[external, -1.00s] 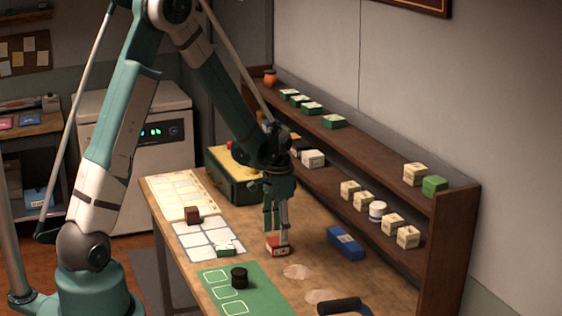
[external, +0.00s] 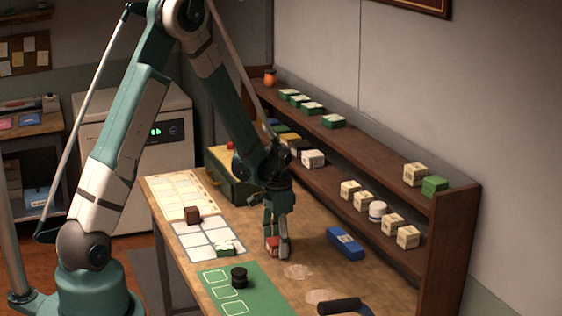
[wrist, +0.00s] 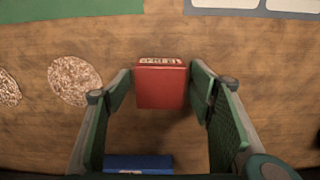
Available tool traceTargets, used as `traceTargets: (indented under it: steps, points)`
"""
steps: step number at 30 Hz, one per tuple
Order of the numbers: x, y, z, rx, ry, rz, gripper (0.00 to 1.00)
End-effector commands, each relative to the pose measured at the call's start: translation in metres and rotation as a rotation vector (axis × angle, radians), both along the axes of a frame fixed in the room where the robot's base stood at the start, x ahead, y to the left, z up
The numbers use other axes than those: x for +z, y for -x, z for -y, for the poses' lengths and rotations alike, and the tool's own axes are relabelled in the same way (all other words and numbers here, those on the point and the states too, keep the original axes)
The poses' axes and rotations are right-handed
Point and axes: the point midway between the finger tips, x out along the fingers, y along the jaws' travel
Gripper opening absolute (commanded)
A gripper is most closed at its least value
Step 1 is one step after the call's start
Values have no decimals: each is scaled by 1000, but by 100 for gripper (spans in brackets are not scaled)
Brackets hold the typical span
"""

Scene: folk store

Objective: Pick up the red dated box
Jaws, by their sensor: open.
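The red box (wrist: 160,86) stands on the wooden table between my gripper's two fingers in the wrist view, with a white printed label on one edge. There is a gap to the finger on each side. In the external view the red box (external: 272,244) is partly hidden by the fingers. My gripper (external: 277,252) is open and low at the table, around the box. It also shows in the wrist view (wrist: 160,92) with its green pads apart.
A blue box (external: 346,243) lies to the right; it also shows in the wrist view (wrist: 138,163). A green mat (external: 243,290) with a dark round item (external: 239,277) lies in front. A white grid sheet (external: 196,230) is to the left. A shelf (external: 380,164) with several boxes stands behind.

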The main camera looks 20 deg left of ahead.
Motion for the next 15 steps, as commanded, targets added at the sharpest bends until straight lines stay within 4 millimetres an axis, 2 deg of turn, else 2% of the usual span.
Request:
traceTargets:
  steps: [9,15]
  points:
    - [0,0,0,0,0,0,54]
    - [0,0,0,0,0,0,28]
